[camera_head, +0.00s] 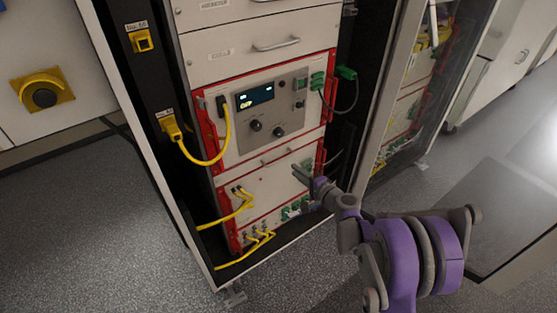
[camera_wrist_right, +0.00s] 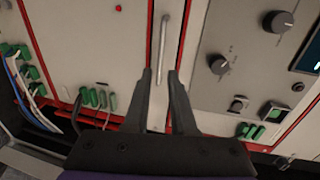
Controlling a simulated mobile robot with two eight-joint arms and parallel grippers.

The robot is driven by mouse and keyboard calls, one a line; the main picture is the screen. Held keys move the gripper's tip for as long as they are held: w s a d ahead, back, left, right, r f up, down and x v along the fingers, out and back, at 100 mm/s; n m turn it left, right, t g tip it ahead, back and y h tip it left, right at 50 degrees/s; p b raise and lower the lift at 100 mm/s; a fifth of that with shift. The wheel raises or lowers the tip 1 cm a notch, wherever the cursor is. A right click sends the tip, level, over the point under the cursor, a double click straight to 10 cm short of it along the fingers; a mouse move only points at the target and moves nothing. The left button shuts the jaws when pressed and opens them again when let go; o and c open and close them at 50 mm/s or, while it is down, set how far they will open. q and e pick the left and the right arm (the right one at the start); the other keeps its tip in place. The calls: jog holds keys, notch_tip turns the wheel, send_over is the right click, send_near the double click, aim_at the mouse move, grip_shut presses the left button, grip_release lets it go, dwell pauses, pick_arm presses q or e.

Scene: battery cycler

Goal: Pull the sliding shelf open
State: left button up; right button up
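The sliding shelf (camera_head: 246,170) is a narrow pale front in the cabinet, between red-edged units, below the panel with the display. Its thin silver handle (camera_head: 276,158) runs along the front; the right wrist view shows the handle (camera_wrist_right: 163,45) upright in the picture. The shelf front looks flush with its neighbours. My right gripper (camera_head: 302,175) is near the cabinet front, low and to the right of the handle. In the right wrist view its two fingers (camera_wrist_right: 160,74) are apart, with the handle's near end between or just beyond the tips; contact cannot be told. My left gripper is out of view.
Yellow cables (camera_head: 222,140) loop down the left side of the cabinet. Green connectors (camera_head: 345,73) and a dark cable are at the right. An open glass door (camera_head: 405,90) stands right of the cabinet. Grey floor (camera_head: 90,230) is clear at left.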

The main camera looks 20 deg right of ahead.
aim_at(281, 160)
jog(key=b+x, duration=0.1)
jog(key=x, duration=0.8)
jog(key=shift+w+a, duration=0.2)
jog(key=shift+w, duration=0.1)
grip_shut()
dwell(1.0)
